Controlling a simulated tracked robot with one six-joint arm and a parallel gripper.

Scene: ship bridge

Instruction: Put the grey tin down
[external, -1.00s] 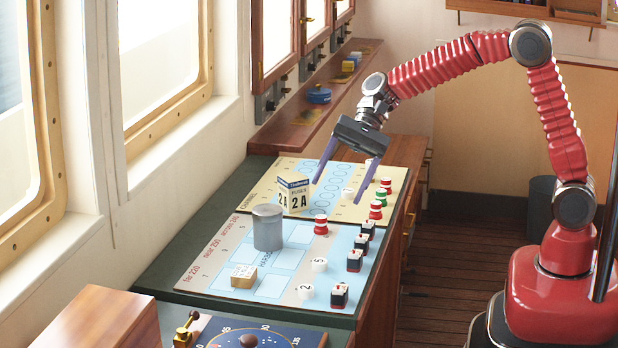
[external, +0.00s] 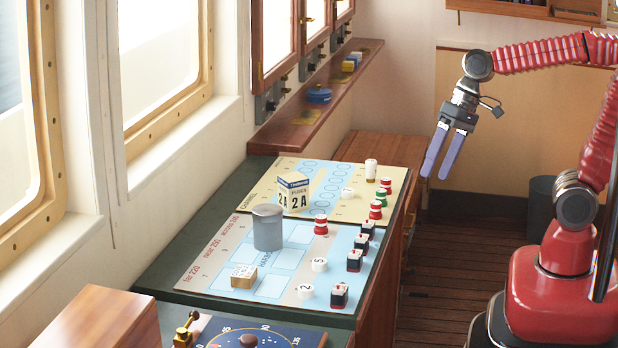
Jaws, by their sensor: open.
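The grey tin (external: 268,227) is a plain upright cylinder. It stands on the blue harbour chart board (external: 205,270), near the board's far left part. My gripper (external: 438,165) hangs in the air to the right of the counter, well apart from the tin. Its two purple fingers point down and are open, with nothing between them.
A fuses box (external: 294,193) stands just behind the tin on the yellow chart board (external: 330,177). A wooden block (external: 244,276), red and white pieces (external: 321,224), dark blocks (external: 355,259) and a cream piece (external: 371,169) stand nearby. Windows line the left wall.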

